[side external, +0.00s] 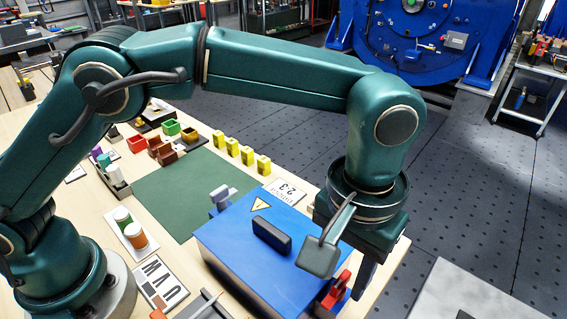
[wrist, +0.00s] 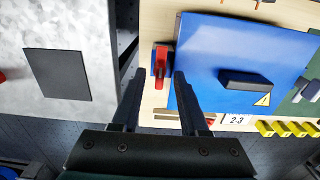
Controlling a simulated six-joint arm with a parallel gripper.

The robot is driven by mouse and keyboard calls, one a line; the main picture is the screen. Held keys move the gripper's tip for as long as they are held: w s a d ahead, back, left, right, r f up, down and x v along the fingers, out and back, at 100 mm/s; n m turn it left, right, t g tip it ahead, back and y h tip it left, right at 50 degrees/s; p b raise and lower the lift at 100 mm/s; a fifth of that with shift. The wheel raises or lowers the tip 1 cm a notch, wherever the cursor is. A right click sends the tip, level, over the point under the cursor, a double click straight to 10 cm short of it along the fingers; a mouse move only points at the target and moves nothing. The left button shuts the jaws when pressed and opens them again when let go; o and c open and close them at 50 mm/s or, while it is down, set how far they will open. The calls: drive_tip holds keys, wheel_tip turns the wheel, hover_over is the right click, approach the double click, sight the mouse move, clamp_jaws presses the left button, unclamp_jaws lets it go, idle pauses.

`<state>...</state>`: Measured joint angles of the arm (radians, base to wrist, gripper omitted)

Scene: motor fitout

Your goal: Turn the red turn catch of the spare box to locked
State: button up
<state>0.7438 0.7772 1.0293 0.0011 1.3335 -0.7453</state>
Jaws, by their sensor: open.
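The spare box (side external: 235,250) is blue, with a black handle (side external: 272,236) and a yellow warning triangle on its lid. Its red turn catch (side external: 336,291) is on the box's right-hand end in the side view, near the table edge. In the wrist view the red catch (wrist: 161,60) stands beside the box (wrist: 205,55), its long side running up the picture. My gripper (wrist: 158,73) is open and empty, its fingertips on either side of the catch's lower end in that view. In the side view my gripper (side external: 362,283) points down close beside the catch; whether it touches cannot be told.
A grey-topped unit (wrist: 100,25) with a dark panel stands across a gap from the table. A number plate (side external: 287,191) and several yellow blocks (side external: 248,156) lie beyond the box. A green mat (side external: 180,190) is mostly bare. A grey clamp-like part (side external: 222,196) sits at the box's far edge.

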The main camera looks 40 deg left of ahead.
clamp_jaws()
